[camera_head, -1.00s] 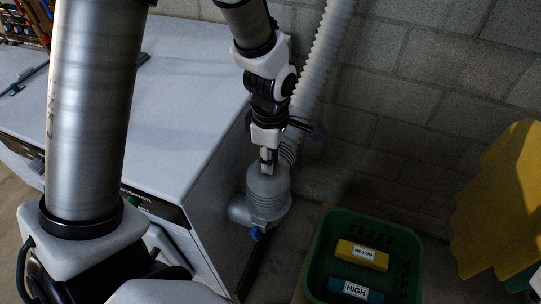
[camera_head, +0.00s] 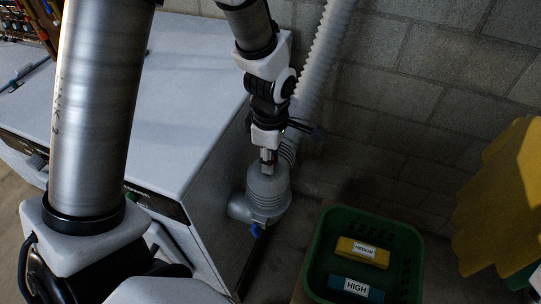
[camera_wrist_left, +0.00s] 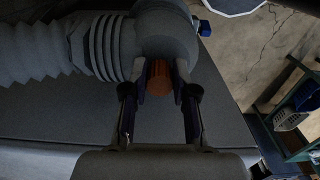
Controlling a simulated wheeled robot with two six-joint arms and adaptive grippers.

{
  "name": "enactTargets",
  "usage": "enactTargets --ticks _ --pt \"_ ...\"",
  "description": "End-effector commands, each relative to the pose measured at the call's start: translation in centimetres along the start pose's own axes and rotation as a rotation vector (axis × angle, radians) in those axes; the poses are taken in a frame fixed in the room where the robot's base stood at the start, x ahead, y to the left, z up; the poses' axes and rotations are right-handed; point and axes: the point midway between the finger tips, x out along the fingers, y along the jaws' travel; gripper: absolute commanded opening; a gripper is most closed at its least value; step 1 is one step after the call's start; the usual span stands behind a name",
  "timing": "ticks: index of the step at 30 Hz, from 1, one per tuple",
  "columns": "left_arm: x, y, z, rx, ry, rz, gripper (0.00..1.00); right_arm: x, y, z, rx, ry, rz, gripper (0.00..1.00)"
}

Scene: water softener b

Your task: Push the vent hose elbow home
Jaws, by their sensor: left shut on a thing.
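The grey vent hose elbow (camera_head: 268,199) sits at the side of the white cabinet, with a ribbed collar and a blue part (camera_head: 257,230) low on it. A pale corrugated hose (camera_head: 323,60) runs up from behind my gripper. My left gripper (camera_head: 267,163) points down onto the elbow. In the left wrist view its fingers (camera_wrist_left: 160,82) are shut on an orange-brown round stub (camera_wrist_left: 159,75) beside the grey elbow (camera_wrist_left: 165,30). The hose also shows there (camera_wrist_left: 38,45). The elbow's seat is partly hidden, so its depth cannot be told. My right gripper is not in view.
The white cabinet (camera_head: 180,80) fills the left middle. A green crate (camera_head: 328,225) holding yellow and blue labelled blocks stands right of the elbow. A grey block wall (camera_head: 440,100) lies behind, and a yellow object (camera_head: 500,200) stands at the far right.

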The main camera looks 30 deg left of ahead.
Motion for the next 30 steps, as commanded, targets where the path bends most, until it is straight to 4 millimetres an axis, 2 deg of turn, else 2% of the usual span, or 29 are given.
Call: enactTargets --ticks 25,26,27,28,30 --pt "2.3 0.0 0.0 0.0 0.0 0.0 0.0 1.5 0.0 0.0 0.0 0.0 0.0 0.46" --pt "2.3 0.0 0.0 0.0 0.0 0.0 0.38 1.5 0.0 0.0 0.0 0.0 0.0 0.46" --pt "2.3 0.0 0.0 0.0 0.0 0.0 0.52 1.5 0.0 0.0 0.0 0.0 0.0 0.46" --pt "2.3 0.0 0.0 0.0 0.0 0.0 0.56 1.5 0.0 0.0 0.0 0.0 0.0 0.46" --pt "2.3 0.0 0.0 0.0 0.0 0.0 0.56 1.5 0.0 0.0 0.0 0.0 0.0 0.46"
